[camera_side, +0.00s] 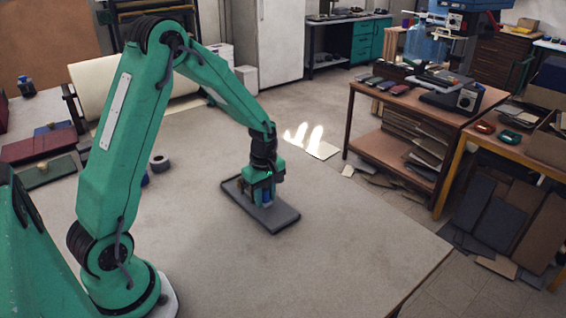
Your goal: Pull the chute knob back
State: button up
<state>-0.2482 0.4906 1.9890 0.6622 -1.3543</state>
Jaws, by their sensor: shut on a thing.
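A flat dark grey base (285,217) with a raised rim at its far left end lies on the near table. My gripper (265,199) points down over the middle of it. It is shut on the chute knob, of which a small blue patch (267,193) seems to show between the fingers. The fingers and the wrist hide most of the knob, so its shape and its exact place along the base cannot be told.
The beige table (340,240) is clear around the base, with its edge at the right. A dark tape roll (159,163) lies to the left. Red and green covers (38,150) lie at the far left. A wooden workbench (400,98) stands apart at the back right.

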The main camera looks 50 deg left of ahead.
aim_at(282, 218)
jog(key=shift+d, duration=0.2)
jog(key=shift+w+d, duration=0.15)
jog(key=shift+d, duration=3.3)
jog(key=o, duration=1.5)
notch_tip(282, 218, up, 7)
